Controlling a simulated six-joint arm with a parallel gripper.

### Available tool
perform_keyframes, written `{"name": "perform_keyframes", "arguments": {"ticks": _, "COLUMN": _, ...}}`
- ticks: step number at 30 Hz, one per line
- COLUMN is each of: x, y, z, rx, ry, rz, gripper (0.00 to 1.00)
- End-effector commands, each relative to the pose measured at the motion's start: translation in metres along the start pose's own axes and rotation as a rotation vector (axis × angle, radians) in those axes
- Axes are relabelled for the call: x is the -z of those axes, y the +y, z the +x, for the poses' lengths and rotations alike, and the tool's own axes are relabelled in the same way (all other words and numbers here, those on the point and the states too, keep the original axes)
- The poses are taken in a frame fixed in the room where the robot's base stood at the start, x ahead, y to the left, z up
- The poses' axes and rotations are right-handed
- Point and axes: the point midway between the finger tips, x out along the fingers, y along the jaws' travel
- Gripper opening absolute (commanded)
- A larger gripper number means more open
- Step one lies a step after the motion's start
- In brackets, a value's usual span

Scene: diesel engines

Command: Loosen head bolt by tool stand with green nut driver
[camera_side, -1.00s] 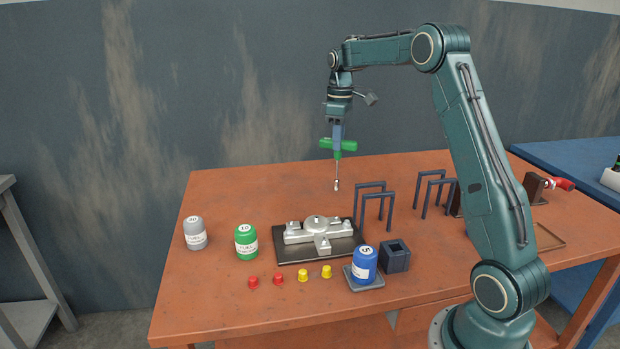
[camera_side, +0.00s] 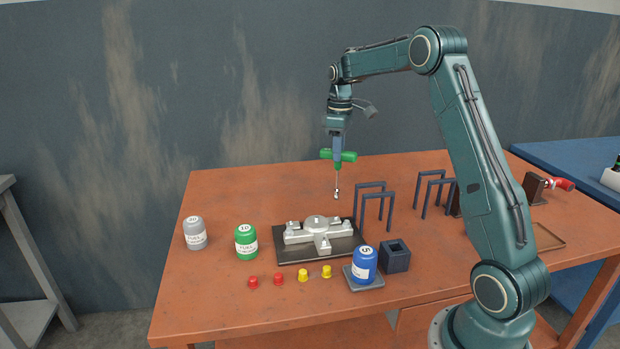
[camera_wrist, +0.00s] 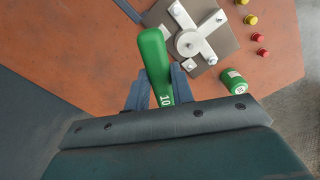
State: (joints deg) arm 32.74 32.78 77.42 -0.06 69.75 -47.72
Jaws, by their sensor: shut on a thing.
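My gripper (camera_side: 338,152) is shut on the green T-handled nut driver (camera_side: 349,156). The driver hangs upright, its shaft pointing down and its socket tip above the table, behind the engine head. In the wrist view the green handle (camera_wrist: 156,62), marked 10, sits between my fingers. The silver cross-shaped head (camera_side: 320,236) with bolts at its arm ends lies on a black plate (camera_side: 283,256). The tip is apart from the bolts. Two dark frame-shaped stands (camera_side: 376,205) (camera_side: 436,190) stand right of the plate; I cannot tell which is the tool stand.
A grey can (camera_side: 195,233) and a green can (camera_side: 246,242) stand at left. Red and yellow caps (camera_side: 303,275) line the front. A blue can (camera_side: 364,265) sits on a grey pad beside a dark square block (camera_side: 395,256). A red-handled tool (camera_side: 561,184) is at far right.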

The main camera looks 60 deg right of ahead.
Motion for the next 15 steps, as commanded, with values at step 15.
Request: {"name": "perform_keyframes", "arguments": {"ticks": 15, "x": 0.000, "y": 0.000, "z": 0.030, "rx": 0.002, "ry": -0.002, "rz": 0.000, "gripper": 0.00}}
